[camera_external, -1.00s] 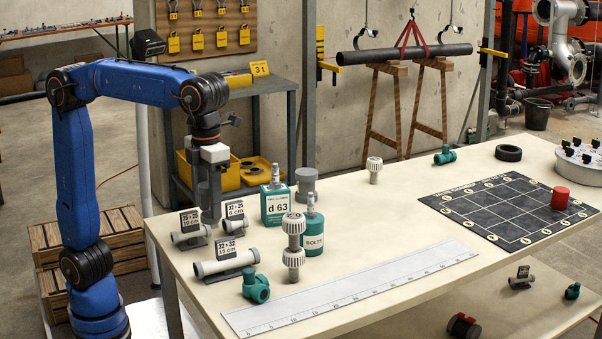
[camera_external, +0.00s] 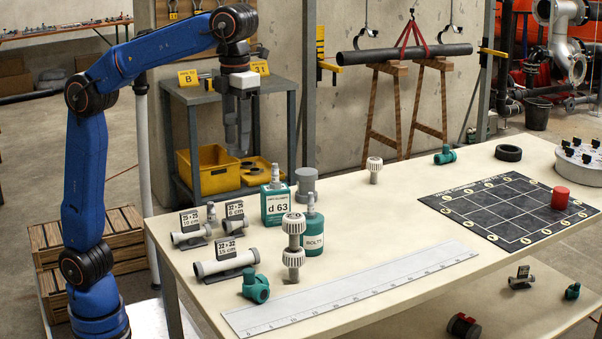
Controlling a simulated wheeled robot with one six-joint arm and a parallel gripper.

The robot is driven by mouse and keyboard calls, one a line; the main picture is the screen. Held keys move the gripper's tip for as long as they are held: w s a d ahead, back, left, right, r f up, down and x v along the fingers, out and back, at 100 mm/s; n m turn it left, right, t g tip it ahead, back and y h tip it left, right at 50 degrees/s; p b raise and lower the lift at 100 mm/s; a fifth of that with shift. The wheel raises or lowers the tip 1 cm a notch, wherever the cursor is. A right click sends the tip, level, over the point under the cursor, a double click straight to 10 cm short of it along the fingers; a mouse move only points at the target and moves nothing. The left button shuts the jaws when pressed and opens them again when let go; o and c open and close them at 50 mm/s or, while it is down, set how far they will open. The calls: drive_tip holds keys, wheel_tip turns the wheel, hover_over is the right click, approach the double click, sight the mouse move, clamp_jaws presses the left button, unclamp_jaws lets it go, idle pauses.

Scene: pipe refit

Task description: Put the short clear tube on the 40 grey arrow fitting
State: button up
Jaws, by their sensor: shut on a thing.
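My gripper (camera_external: 239,142) hangs pointing down above the back left edge of the table, well clear of the tabletop. It is shut on a greyish see-through piece, which looks like the short clear tube (camera_external: 238,148); its outline blends with the fingers. I cannot pick out the 40 grey arrow fitting with certainty, as no arrow or number 40 is readable. White-grey fittings with ribbed nuts stand at the table's middle (camera_external: 294,242) and farther back (camera_external: 374,168).
Labelled pale pipes (camera_external: 224,263) lie in holders at the left front. Teal containers (camera_external: 276,206) stand right of them. A green fitting (camera_external: 256,288), a long ruler (camera_external: 350,288), a dark grid mat (camera_external: 500,208) and a red cylinder (camera_external: 560,198) occupy the table. The middle back is mostly clear.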

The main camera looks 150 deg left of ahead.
drive_tip(key=s+a, duration=0.3)
drive_tip(key=a, duration=0.4)
drive_tip(key=s+a, duration=0.3)
drive_tip(key=a, duration=0.4)
drive_tip(key=n, duration=0.1)
hover_over(307, 171)
drive_tip(key=shift+s+a+f, duration=0.1)
drive_tip(key=shift+f, duration=3.8)
drive_tip(key=shift+s+f, duration=0.1)
drive_tip(key=shift+f, duration=3.75)
drive_tip(key=shift+f, duration=0.1)
drive_tip(key=o, duration=1.1)
drive_tip(key=shift+c, duration=0.2)
wheel_tip(307, 171, up, 12)
